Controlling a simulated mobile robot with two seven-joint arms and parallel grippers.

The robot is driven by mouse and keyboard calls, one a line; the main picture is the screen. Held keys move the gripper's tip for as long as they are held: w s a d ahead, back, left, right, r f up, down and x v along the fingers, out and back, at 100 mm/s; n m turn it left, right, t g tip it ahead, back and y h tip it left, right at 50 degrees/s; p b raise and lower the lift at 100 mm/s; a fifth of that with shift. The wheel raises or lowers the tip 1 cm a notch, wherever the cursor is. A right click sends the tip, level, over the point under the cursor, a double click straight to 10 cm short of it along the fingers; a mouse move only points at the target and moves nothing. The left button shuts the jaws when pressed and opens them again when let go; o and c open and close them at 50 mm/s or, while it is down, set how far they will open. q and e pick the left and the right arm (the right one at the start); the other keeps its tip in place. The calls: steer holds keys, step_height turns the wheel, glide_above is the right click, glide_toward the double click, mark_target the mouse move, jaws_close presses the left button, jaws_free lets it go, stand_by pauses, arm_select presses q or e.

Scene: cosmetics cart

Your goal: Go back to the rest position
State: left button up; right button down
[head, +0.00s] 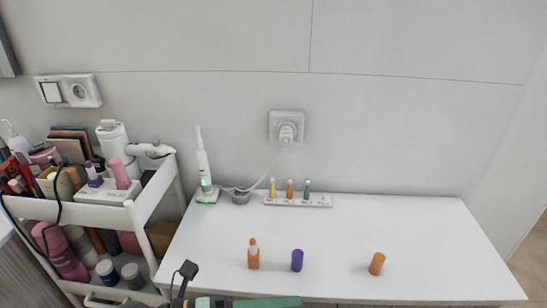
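At the bottom edge, a dark piece with a thin stalk (185,277) and a flat green bar (265,302) come into view, cut off by the frame. They appear to be part of my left arm or gripper; no fingertips can be made out, and I cannot tell whether it holds anything. My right gripper is not in view. The white table (400,230) carries an orange bottle (253,258), a purple cap-like cylinder (297,260) and a tilted orange cylinder (377,264) near its front. A white holder (322,200) at the back carries three small bottles, yellow, orange and green.
A white electric toothbrush (203,165) stands on its charger at the table's back left, its cable running towards a wall socket (287,128). A white cart (145,215) full of cosmetics stands at the left. The table's right side is clear.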

arm_select(q)
steer(key=w+a+f+n+t+y, duration=0.4)
steer(key=n+t, duration=0.3)
steer(key=n, duration=0.4)
steer(key=w+a+f+n+t+y, duration=0.2)
steer(key=w+a+n+t+y, duration=0.15)
steer(key=a+n+t, duration=0.55)
steer(key=s+a+f+n+g+y, duration=0.2)
steer(key=s+f+n+g, duration=0.3)
steer(key=f, duration=0.7)
steer(key=s+a+f+n+g+y, duration=0.2)
steer(key=s+f+n+g+y, duration=0.2)
steer(key=s+f+n, duration=0.3)
step_height(320, 180, down, 5)
steer(key=shift+s+a+f+n+g, duration=0.1)
steer(key=shift+s+a+n+g, duration=0.1)
steer(key=shift+n+g, duration=0.35)
steer(key=shift+w, duration=0.1)
steer(key=shift+c, duration=0.3)
